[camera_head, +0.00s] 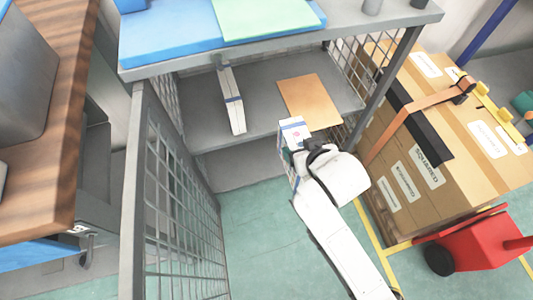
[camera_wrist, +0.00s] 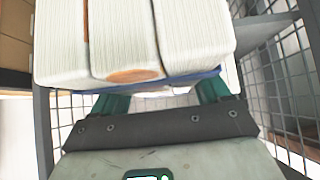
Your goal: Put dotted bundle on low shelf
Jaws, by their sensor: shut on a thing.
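My gripper (camera_head: 308,152) is at the front edge of the low shelf (camera_head: 262,98) in the head view. It is shut on a white bundle (camera_head: 293,128) with blue edges and a small reddish mark on top. In the wrist view the bundle (camera_wrist: 135,40) fills the top, with teal fingers on both sides of it. A second white bundle (camera_head: 232,100) with a dark band stands on the low shelf, left of mine. A flat orange-brown sheet (camera_head: 309,101) lies on the shelf beyond my gripper.
The upper shelf (camera_head: 290,47) carries a blue and green stack (camera_head: 265,18). Wire mesh sides (camera_head: 180,205) enclose the rack. Strapped cardboard boxes (camera_head: 430,150) stand close on the right, with a red cart (camera_head: 480,243) in front. Bare shelf shows between the standing bundle and the sheet.

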